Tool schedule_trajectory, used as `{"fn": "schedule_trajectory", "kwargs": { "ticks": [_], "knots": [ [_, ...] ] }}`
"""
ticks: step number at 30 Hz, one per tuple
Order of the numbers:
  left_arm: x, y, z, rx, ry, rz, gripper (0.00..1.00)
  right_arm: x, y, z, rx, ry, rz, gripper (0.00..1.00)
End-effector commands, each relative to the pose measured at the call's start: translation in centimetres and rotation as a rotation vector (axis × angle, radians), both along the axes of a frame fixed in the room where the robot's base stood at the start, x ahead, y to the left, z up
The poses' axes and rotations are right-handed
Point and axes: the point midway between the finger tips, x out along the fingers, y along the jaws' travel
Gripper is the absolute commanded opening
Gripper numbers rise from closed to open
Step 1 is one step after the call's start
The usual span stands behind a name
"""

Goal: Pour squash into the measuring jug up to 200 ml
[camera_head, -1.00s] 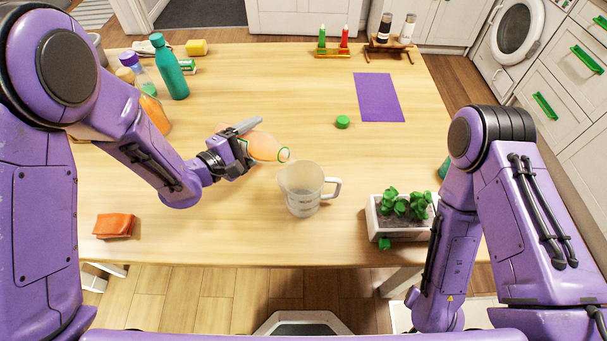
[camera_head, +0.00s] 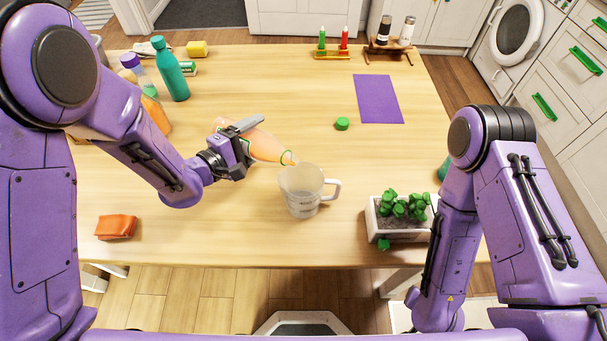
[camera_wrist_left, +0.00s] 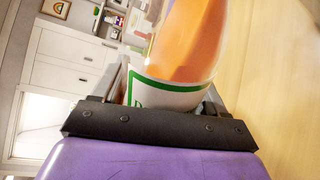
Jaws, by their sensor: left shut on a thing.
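My left gripper (camera_head: 241,149) is shut on the squash bottle (camera_head: 264,146), a clear bottle of orange liquid with a white and green label. The bottle is tilted, its neck pointing right and down to just above the jug's left rim. The measuring jug (camera_head: 302,192), clear with a handle on its right, stands upright on the table. It looks empty or nearly so; its scale is too small to read. In the left wrist view the bottle (camera_wrist_left: 180,50) and its orange liquid show beyond the gripper. My right arm is at the right; its gripper is out of view.
A green cap (camera_head: 342,124) lies behind the jug. A planter (camera_head: 404,230) stands to its right. A teal bottle (camera_head: 171,72) and other bottles stand at the back left. An orange cloth (camera_head: 116,227) lies front left. A purple mat (camera_head: 378,98) lies back right.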

Motion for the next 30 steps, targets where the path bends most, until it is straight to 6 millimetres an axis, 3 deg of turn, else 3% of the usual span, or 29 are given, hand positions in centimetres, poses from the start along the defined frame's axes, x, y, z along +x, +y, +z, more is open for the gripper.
{"fn": "schedule_trajectory", "kwargs": {
  "ticks": [30],
  "knots": [
    [-0.2,-0.3,1.7,0.085,-0.072,0.001,0.18,0.0,0.0,1.6,0.000,0.000,0.000,0.61]
  ]
}}
